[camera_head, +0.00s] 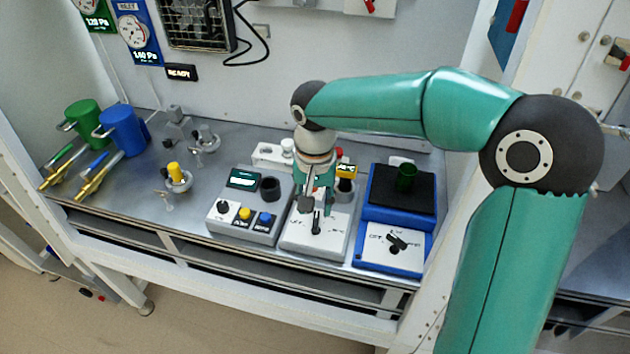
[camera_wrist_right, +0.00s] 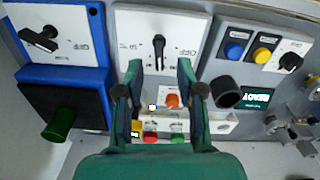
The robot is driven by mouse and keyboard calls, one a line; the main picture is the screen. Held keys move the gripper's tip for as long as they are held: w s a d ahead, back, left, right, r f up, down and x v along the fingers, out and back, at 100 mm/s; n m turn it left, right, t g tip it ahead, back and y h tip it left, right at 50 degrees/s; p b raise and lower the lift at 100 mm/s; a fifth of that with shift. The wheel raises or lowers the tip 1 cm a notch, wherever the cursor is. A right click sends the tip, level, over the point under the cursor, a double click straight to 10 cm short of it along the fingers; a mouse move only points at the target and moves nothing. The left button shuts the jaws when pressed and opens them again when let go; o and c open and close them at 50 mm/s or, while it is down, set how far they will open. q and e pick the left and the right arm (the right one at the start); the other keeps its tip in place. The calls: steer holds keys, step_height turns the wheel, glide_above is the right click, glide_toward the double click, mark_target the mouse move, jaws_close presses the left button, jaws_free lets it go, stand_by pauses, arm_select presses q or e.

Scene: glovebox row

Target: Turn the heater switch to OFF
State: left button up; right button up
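Two rotary switches with an OFF mark are near my right gripper, and I cannot read which is the heater's. The black lever of the middle grey unit (camera_head: 317,222) stands about upright on a white panel; it also shows in the wrist view (camera_wrist_right: 158,48), with OFF to its right there. The black lever of the blue unit (camera_head: 397,241) is slanted, and it shows in the wrist view (camera_wrist_right: 38,40) too. My right gripper (camera_head: 311,200) hangs over the middle unit. In the wrist view its fingers (camera_wrist_right: 161,92) are spread and empty, the middle lever beyond them. My left gripper is out of view.
The blue unit has a black plate (camera_head: 386,196) with a green vessel (camera_head: 406,177) on it. A grey unit with yellow and blue buttons (camera_head: 245,214) stands left of the middle one. Green and blue mugs (camera_head: 121,130) are far left.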

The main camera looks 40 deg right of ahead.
mark_target(316, 222)
step_height(316, 222, up, 7)
stand_by(0.3)
steer(key=shift+f, duration=0.15)
stand_by(0.3)
